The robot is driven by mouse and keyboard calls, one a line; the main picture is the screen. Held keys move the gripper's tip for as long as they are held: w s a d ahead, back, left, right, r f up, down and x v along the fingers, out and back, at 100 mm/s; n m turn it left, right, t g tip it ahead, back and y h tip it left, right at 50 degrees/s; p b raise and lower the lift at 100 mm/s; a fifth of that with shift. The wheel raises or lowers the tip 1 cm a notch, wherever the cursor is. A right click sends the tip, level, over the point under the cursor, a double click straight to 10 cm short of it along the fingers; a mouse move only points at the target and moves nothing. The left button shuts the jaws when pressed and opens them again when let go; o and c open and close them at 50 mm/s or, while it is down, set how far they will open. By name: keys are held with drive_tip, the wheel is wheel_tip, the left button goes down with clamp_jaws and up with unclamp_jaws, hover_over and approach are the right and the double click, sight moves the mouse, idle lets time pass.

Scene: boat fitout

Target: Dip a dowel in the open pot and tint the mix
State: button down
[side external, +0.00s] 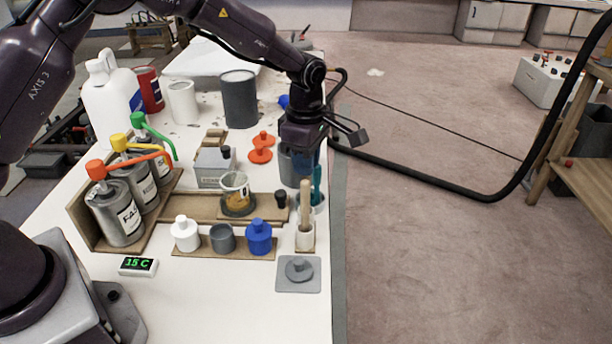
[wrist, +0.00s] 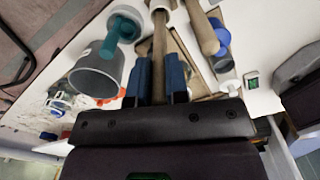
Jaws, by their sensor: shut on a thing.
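My gripper (side external: 304,168) points down over the right side of the bench. In the wrist view its blue fingers (wrist: 160,68) are shut on a wooden dowel (wrist: 160,40). A second dowel (wrist: 201,26) is beside it. The open grey pot (side external: 222,240) stands between a white pot (side external: 185,234) and a blue pot (side external: 259,238), both lidded. The clear beaker (side external: 237,194) holds amber mix on a wooden board.
A grey knobbed lid (side external: 299,269) lies on a grey mat. A teal tool (wrist: 117,36) and a grey cup (wrist: 96,73) are close beside my fingers. Cans with coloured handles (side external: 120,212) stand at left.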

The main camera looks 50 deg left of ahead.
wheel_tip(320, 180, up, 6)
drive_tip(key=shift+a+r, duration=0.15)
drive_tip(key=shift+r, duration=0.05)
drive_tip(key=s+a+r+n, duration=0.1)
drive_tip(key=s+a+r, duration=0.2)
drive_tip(key=s+a, duration=0.45)
drive_tip(key=s+f+m, duration=0.1)
drive_tip(key=s+f, duration=0.7)
drive_tip(key=f, duration=0.3)
drive_tip(key=shift+s+d+f, duration=0.15)
drive_tip(key=shift+s+f, duration=0.05)
idle(0.6)
drive_tip(key=shift+r, duration=2)
